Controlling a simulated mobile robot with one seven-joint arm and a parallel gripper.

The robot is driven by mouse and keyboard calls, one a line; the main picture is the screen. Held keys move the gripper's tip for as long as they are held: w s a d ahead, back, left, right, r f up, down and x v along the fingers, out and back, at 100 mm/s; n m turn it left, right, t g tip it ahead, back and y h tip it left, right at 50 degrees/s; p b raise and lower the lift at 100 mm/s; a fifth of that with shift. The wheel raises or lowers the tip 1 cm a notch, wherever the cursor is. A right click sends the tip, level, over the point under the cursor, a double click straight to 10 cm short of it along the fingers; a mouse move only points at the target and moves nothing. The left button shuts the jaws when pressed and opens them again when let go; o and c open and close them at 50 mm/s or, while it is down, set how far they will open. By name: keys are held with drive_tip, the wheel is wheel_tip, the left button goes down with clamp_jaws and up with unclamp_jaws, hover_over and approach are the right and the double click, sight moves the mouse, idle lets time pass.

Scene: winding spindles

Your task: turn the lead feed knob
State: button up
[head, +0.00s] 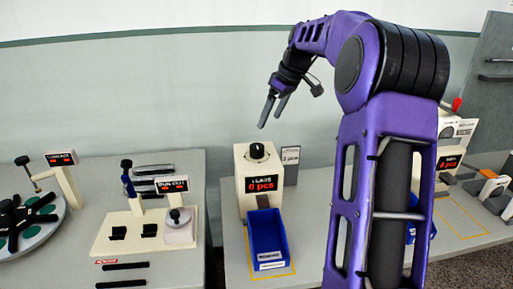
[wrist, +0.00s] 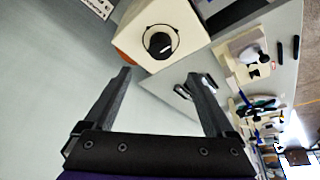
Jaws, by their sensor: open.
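The lead feed knob (head: 257,151) is a round black knob with a white pointer mark, on top of a cream dispenser box (head: 243,189). The box front has a display with red text that seems to read "0 pcs". In the wrist view the knob (wrist: 159,44) sits on the cream box top (wrist: 128,37), beyond my fingertips. My gripper (head: 269,122) is open and empty. In the head view it hangs a little above the knob, with its fingers pointing down and left. In the wrist view the gripper (wrist: 160,75) has clear space between its fingers.
A blue bin (head: 267,238) stands in front of the dispenser. A small sign (head: 290,161) stands behind it at right. A cream fixture (head: 130,232) is on the left table, beside a round turntable (head: 30,222). The wall is close behind the tables.

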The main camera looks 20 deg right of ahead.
sight(257, 146)
drive_tip(key=x, duration=1.3)
drive_tip(key=shift+w+b, duration=0.1)
drive_tip(key=shift+b, duration=0.3)
drive_tip(key=c, duration=1.4)
drive_tip(key=shift+o, duration=0.2)
drive_tip(key=shift+a+m, duration=0.1)
drive_tip(key=shift+m, duration=0.2)
